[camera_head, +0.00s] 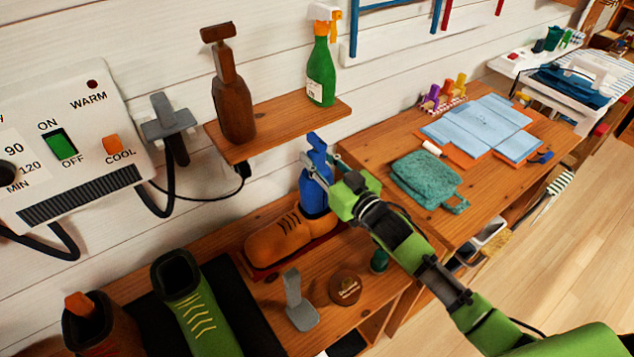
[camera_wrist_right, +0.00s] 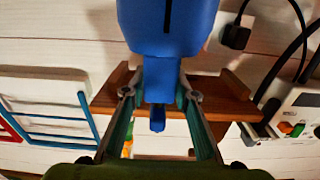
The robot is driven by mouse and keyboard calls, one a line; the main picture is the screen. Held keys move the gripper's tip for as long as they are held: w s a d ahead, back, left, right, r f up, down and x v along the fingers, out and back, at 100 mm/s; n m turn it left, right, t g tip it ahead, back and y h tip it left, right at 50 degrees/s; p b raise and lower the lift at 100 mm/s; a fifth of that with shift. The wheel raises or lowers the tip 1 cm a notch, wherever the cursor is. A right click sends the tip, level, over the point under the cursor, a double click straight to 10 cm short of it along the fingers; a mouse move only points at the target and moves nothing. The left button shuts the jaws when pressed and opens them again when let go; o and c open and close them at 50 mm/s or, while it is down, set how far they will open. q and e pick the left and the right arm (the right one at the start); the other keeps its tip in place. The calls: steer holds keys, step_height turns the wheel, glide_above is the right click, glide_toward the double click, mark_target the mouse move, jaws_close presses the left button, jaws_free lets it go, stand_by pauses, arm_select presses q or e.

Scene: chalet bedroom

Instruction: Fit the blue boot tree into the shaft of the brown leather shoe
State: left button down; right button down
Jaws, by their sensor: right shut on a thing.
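The blue boot tree (camera_head: 314,190) stands upright at the opening of the brown leather shoe (camera_head: 279,241). Its lower end meets or enters the shaft; I cannot tell how deep it sits. My right gripper (camera_head: 325,178) comes in from the right and is shut on the boot tree. In the right wrist view, my right gripper (camera_wrist_right: 160,94) has its fingers on both sides of the narrow neck of the blue boot tree (camera_wrist_right: 168,28). The shoe does not show there. My left gripper is not in view.
A grey stand (camera_head: 297,300) and a round brown tin (camera_head: 345,288) are in front. A wooden shelf (camera_head: 275,128) with a brown bottle and green spray bottle hangs behind.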

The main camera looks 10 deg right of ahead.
step_height(320, 180, down, 7)
steer(key=b, duration=0.6)
steer(key=shift+b, duration=0.4)
steer(key=shift+f, duration=0.15)
steer(key=c, duration=1.6)
jaws_free()
steer(key=shift+c, duration=0.2)
steer(key=p+v, duration=0.5)
steer(key=v, duration=0.7)
